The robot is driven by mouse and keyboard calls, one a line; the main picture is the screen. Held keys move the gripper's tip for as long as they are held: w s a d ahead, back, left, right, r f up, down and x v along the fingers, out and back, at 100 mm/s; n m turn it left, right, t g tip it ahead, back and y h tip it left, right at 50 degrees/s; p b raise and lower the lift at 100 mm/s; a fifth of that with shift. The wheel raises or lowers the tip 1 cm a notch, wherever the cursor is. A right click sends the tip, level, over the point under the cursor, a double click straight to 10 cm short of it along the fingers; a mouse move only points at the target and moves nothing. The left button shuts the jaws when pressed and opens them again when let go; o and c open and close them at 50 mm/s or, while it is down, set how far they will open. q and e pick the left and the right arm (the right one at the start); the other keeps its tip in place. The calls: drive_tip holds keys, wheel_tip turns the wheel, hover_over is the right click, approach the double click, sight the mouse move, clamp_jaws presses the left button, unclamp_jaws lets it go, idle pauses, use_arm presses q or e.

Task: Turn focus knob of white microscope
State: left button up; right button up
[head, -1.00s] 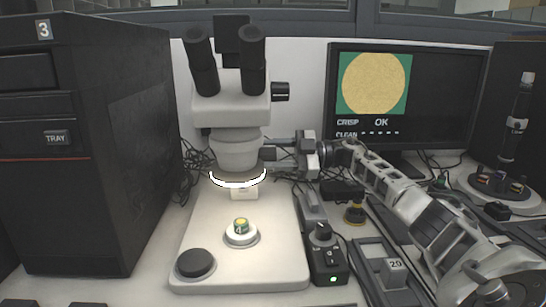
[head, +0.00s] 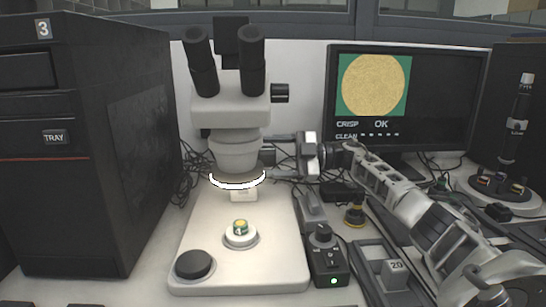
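The white microscope (head: 232,112) stands left of the middle, with a lit ring under its lens. A black knob (head: 280,93) sticks out on the right of its head. A lower dark knob, the focus knob, sits on its right side behind the lens, partly hidden and hard to make out. My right gripper (head: 272,157) is at this lower knob, reaching in from the right. Its thin fingers look apart, one above and one below the knob; contact cannot be made out. A small yellow-green sample (head: 240,226) sits on the stage. My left gripper is out of view.
A black cabinet marked 3 (head: 85,150) stands close on the left. A monitor (head: 440,110) behind shows a yellow disc with "CRISP OK". A black control box (head: 326,255) with a green light is right of the microscope base. Cables lie behind the gripper.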

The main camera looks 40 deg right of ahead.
drive_tip(key=b+v, duration=0.2)
drive_tip(key=v, duration=1.4)
drive_tip(key=shift+r, duration=0.15)
idle(1.3)
